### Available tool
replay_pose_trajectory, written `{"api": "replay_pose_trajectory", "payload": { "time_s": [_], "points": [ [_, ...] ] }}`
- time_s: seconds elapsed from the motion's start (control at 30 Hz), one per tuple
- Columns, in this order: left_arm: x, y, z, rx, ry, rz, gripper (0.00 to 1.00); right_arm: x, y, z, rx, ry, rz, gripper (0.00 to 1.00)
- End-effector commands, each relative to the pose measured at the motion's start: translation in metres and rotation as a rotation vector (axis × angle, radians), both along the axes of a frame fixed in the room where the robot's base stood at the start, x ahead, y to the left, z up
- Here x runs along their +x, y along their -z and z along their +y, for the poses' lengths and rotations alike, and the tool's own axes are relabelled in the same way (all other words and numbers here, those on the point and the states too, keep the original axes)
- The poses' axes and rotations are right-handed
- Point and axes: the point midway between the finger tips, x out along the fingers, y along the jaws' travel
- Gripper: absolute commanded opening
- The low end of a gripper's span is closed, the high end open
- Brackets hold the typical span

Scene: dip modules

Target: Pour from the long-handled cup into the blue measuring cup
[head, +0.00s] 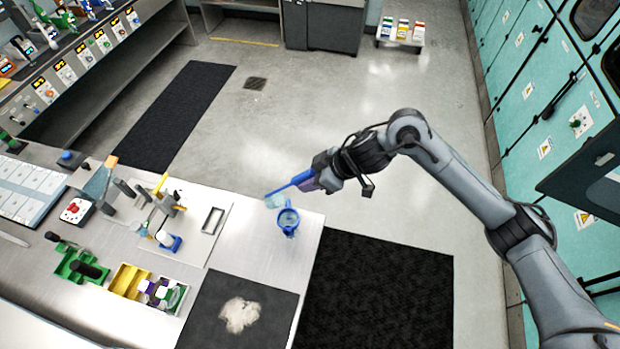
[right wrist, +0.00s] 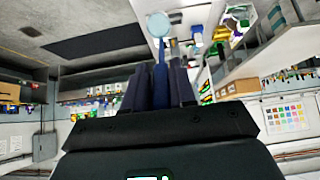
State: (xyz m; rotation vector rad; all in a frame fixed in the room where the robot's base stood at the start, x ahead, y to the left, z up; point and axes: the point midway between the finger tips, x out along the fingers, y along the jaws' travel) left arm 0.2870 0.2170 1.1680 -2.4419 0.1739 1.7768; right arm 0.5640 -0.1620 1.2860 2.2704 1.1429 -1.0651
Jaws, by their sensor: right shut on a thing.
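The blue measuring cup (head: 288,221) stands upright near the far right corner of the metal table. My right gripper (head: 318,180) is shut on the blue handle of the long-handled cup (head: 275,200). The long-handled cup's pale, clear bowl is just up and left of the measuring cup in the head view, near its rim. I cannot tell whether they touch. In the right wrist view the long-handled cup (right wrist: 160,28) points away from the fingers (right wrist: 160,85), its light-blue bowl at the far end. Its contents cannot be made out. My left gripper is not in view.
A dark mat (head: 240,310) with a pale patch lies on the table in front of the measuring cup. Green and yellow bins (head: 128,280) and a tool stand (head: 165,205) are on the left. Bare metal surrounds the measuring cup.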

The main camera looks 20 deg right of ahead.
Motion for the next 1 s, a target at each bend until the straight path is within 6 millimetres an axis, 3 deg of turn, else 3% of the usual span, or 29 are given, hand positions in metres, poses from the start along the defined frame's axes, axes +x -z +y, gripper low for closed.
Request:
{"api": "replay_pose_trajectory", "payload": {
  "time_s": [0.53,1.0],
  "points": [
    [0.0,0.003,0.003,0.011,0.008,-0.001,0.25,0.0,0.002,0.0,0.005,0.0,-0.004,0.01],
    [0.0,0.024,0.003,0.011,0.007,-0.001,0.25,-0.004,0.016,-0.006,0.048,0.001,-0.033,0.01]
  ]
}}
